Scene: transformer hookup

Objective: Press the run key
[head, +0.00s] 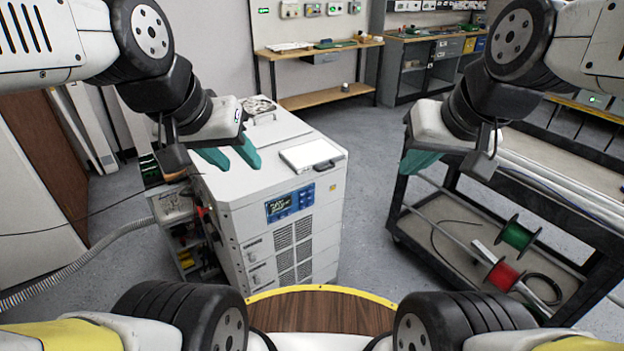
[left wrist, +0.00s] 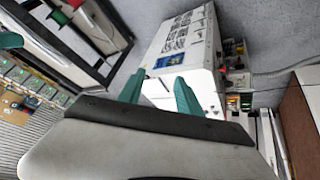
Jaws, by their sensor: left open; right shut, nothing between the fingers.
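A white cabinet (head: 255,185) stands in front of me with a blue control panel (head: 290,202) on its front. The panel has a dark display and small keys, too small to tell which is the run key. My left gripper (head: 233,160) has teal fingers spread apart and empty. It hangs over the left part of the cabinet, left of the panel and apart from it. In the left wrist view, the open fingers (left wrist: 159,79) point toward the cabinet (left wrist: 190,35), and the blue panel (left wrist: 182,60) shows beyond them. My right gripper (head: 416,163) is shut and empty, right of the cabinet near the cart.
A white tray (head: 312,155) lies on the cabinet top. A black cart (head: 470,215) with cable spools stands at right. Grey floor (head: 365,200) is clear between.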

